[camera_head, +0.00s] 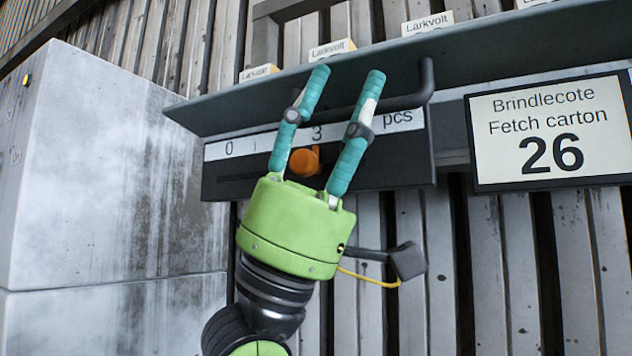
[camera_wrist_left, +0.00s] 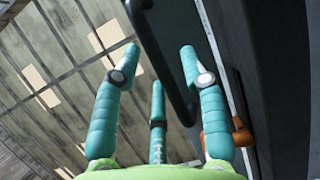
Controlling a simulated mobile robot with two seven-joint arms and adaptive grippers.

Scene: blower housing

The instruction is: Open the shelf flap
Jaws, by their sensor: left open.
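The shelf flap (camera_head: 220,108) is a long blue-grey panel across the upper part of the head view. A dark bar handle (camera_head: 428,82) is fixed to its underside and runs left behind my fingers. My left gripper (camera_head: 340,78) is open, with its teal fingers pointing up at the handle. In the left wrist view the handle (camera_wrist_left: 160,60) passes between the spread fingers of the left gripper (camera_wrist_left: 157,58), and no finger is clearly closed on it. Contact with the handle cannot be told. My right gripper is not in view.
An orange knob (camera_head: 305,160) sits on the dark counter strip (camera_head: 395,160) just below, close to my fingers. A sign reading 26 (camera_head: 550,135) hangs at right. A grey cabinet (camera_head: 90,170) stands at left. Labelled Larkvolt items (camera_head: 332,50) show above the flap.

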